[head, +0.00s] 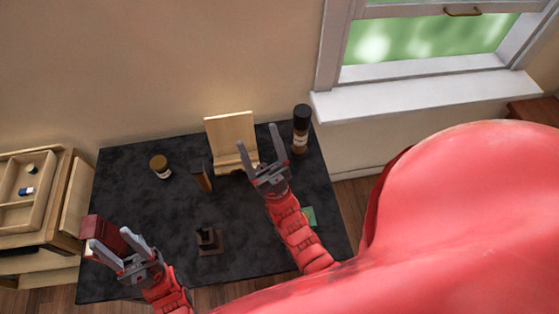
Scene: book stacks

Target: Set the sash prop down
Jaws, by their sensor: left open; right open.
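I cannot tell which thing here is the sash prop. An upright brown block (203,176) with a dark side stands near the middle of the dark tabletop (130,200). The window sash (430,10) with a brass handle is at the top right. My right gripper (256,139) is open and empty, with its fingers pointing towards the back in front of the wooden stand. My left gripper (108,237) is open at the table's front left. A dark red box-like thing (98,228) shows just behind its fingers; whether they touch is unclear.
A pale wooden stand (230,130) is at the back, with a tall dark bottle (301,122) to its right. A small jar (160,166) and a dark brown stand (209,241) are on the table. A green item (308,214) lies beside my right arm. A wooden tray (22,185) is at the left.

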